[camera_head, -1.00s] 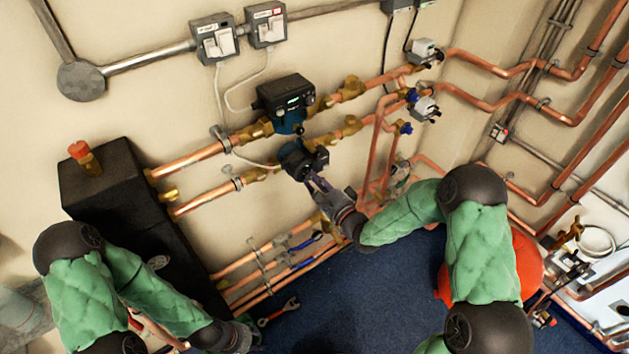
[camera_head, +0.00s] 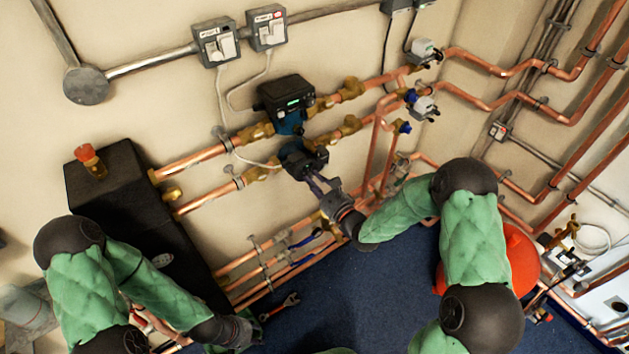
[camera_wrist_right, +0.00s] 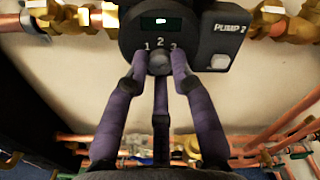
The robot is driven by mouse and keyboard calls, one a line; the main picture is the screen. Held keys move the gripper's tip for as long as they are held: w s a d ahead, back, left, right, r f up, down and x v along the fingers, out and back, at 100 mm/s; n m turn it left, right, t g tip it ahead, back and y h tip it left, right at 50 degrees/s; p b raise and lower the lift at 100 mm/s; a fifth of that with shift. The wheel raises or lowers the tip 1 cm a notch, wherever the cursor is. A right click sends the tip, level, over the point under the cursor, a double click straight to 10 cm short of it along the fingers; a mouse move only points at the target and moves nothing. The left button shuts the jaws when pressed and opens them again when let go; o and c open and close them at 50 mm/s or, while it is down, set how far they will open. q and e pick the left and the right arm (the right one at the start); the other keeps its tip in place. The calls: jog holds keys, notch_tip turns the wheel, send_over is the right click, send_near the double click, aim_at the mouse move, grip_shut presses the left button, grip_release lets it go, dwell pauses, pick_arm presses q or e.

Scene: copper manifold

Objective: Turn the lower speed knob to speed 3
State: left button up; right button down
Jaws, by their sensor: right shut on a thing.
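The lower pump (camera_head: 298,157) sits on the lower copper pipe and is partly hidden by my right gripper in the head view. In the right wrist view its dark round face (camera_wrist_right: 190,22) carries the numbers 1, 2 and 3, a small lit display and a "PUMP 2" label. The grey speed knob (camera_wrist_right: 160,62) is below the 2. My right gripper (camera_wrist_right: 160,65) is shut on the knob, with fingers on both sides. Which number the knob points to I cannot tell. My left gripper (camera_head: 245,330) is low at the left, away from the pumps; its fingers are unclear.
The upper pump (camera_head: 286,97) with a lit display is just above the lower one. A black box (camera_head: 105,180) with a red-capped valve stands at the left. A red vessel (camera_head: 520,260) is behind my right arm.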

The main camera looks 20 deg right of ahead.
jog(key=shift+d+f, duration=0.1)
dwell(0.3)
jog(key=c, duration=1.1)
grip_release()
jog(key=shift+o, duration=0.2)
jog(key=v, duration=1.2)
